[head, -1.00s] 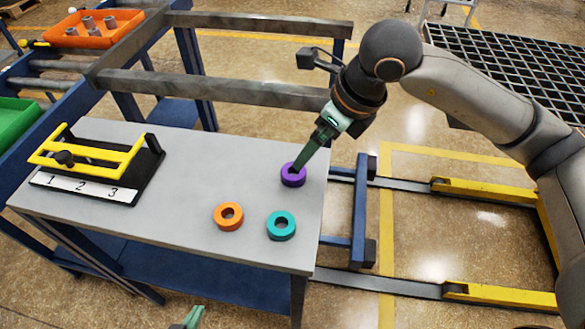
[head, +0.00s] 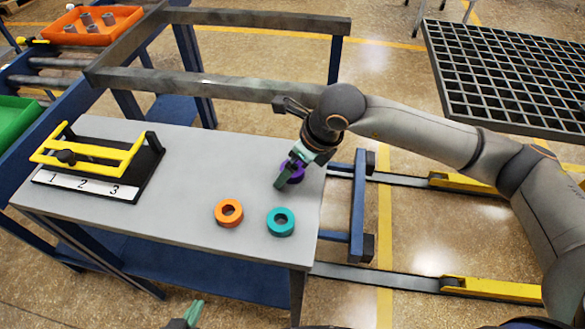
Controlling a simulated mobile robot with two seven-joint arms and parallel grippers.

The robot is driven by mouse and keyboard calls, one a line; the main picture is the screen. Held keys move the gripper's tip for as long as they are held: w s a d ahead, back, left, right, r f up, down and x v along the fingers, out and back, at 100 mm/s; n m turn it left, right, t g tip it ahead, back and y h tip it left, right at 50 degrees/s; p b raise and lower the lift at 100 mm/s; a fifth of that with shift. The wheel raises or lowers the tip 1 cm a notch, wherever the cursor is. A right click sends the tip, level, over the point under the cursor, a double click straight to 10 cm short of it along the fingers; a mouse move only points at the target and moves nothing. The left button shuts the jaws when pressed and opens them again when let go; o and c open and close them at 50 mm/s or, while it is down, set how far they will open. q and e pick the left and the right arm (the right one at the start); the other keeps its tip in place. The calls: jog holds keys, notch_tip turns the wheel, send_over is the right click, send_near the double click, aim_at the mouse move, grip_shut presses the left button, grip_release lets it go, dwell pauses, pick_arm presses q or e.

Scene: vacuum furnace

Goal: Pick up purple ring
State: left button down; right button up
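The purple ring (head: 298,175) is at the right end of the grey table (head: 180,215), partly hidden by my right gripper (head: 290,174). That gripper, on the arm coming in from the right, points down at the ring, with a green finger across the ring's left front side. The other finger is mostly hidden, so I cannot tell whether it grips the ring or is only around it. My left gripper (head: 190,316) shows only as green tips at the bottom edge, apart from the table objects; its opening is unclear.
An orange ring (head: 228,222) and a teal ring (head: 281,230) lie nearer the table's front edge. A black fixture with a yellow frame (head: 88,151) and numbers stands at the left. Grey rails (head: 210,85) run behind the table. The table's middle is clear.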

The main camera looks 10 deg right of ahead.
grip_shut()
dwell(0.7)
